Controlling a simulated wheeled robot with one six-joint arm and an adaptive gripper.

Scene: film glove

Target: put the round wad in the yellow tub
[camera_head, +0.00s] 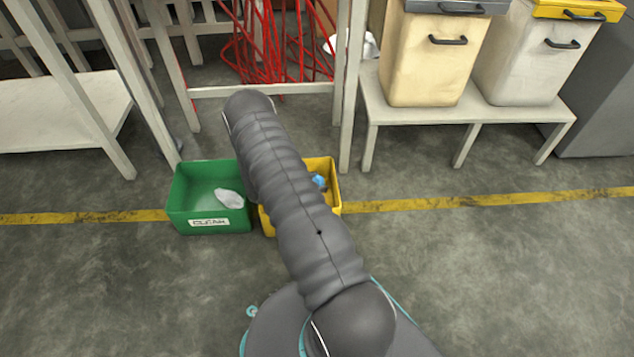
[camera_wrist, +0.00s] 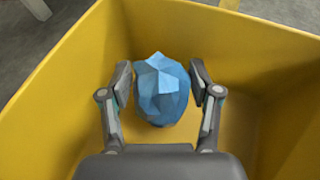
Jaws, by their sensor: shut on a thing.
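The round wad is a blue, crumpled, faceted ball; in the wrist view the wad (camera_wrist: 162,90) sits between the two fingers of my gripper (camera_wrist: 162,85). The gripper is shut on it. Around and beneath them are the walls of the yellow tub (camera_wrist: 60,105). I cannot tell whether the wad touches the tub's floor. In the head view the yellow tub (camera_head: 331,185) is partly hidden behind my arm, and a bit of the blue wad (camera_head: 319,181) shows inside its outline. My gripper is hidden behind my arm there.
A green tub (camera_head: 182,190) with a label and a whitish crumpled piece (camera_head: 229,198) in it stands left of the yellow tub. Behind are a white-framed rack (camera_head: 262,90) with red wires and a bench (camera_head: 490,115) bearing bins. The floor to the right is clear.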

